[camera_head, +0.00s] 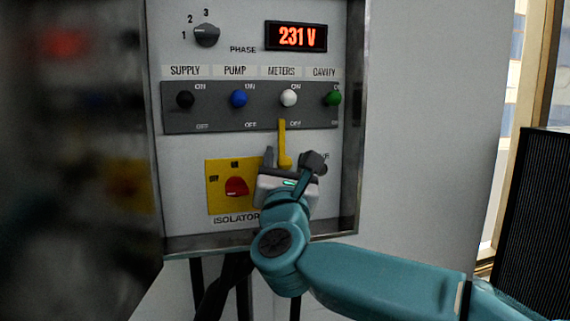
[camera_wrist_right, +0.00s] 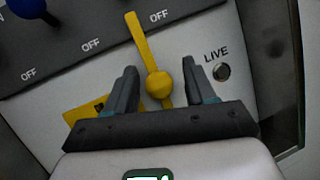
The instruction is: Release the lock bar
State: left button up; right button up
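The yellow lock bar (camera_head: 283,140) stands upright on the panel below the METERS switch, its upper end reaching the grey switch strip. In the right wrist view the lock bar (camera_wrist_right: 138,45) has a round yellow knob (camera_wrist_right: 158,85) at its lower part. My right gripper (camera_head: 291,160) is at the panel, and in the right wrist view its open fingers (camera_wrist_right: 158,82) stand on either side of the knob, with gaps on both sides. The red isolator knob (camera_head: 236,187) on its yellow plate is left of the gripper. My left gripper is not in view.
The grey switch strip (camera_head: 220,121) carries black, blue, white and green levers, all at ON. The cabinet frame (camera_head: 352,120) edges the panel at right; a blurred door fills the left.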

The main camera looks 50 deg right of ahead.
jog(key=shift+f, duration=0.1)
jog(key=shift+s+a+f+b, duration=0.2)
jog(key=shift+a+b, duration=0.1)
jog(key=b+v, duration=0.5)
jog(key=v, duration=1)
jog(key=shift+s+b, duration=0.25)
jog(key=shift+b, duration=0.1)
jog(key=shift+a+f, duration=0.1)
jog(key=shift+a, duration=0.05)
